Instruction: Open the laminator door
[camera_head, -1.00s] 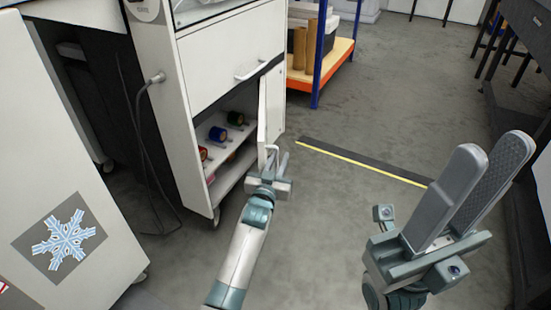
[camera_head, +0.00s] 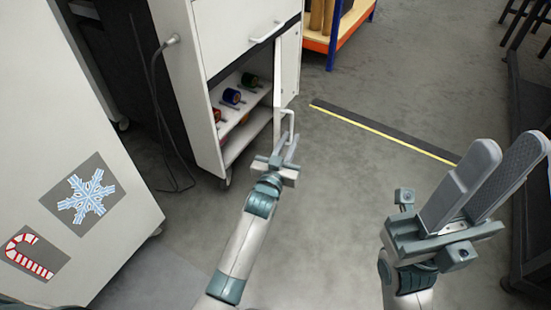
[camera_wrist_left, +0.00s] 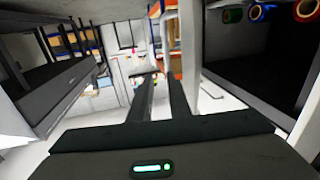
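The laminator (camera_head: 235,35) is a white cabinet at upper left centre in the head view. Its lower door (camera_head: 287,68) stands ajar, showing shelves with coloured rolls. A light, bracket-shaped handle (camera_head: 292,118) is on the door. My left gripper (camera_head: 287,150) is at the handle's lower end. In the left wrist view its dark fingers (camera_wrist_left: 160,95) stand apart with a gap, and the pale door edge (camera_wrist_left: 189,45) is just right of them. I cannot tell whether the handle touches the fingers. My right gripper (camera_head: 485,185) is open and empty at right.
A white panel with a snowflake sticker (camera_head: 86,195) and a candy-cane sticker stands close on the left. A cable (camera_head: 158,110) hangs from the laminator's side. A blue and orange shelf (camera_head: 333,40) stands behind. Dark furniture is at far right. The middle floor is clear.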

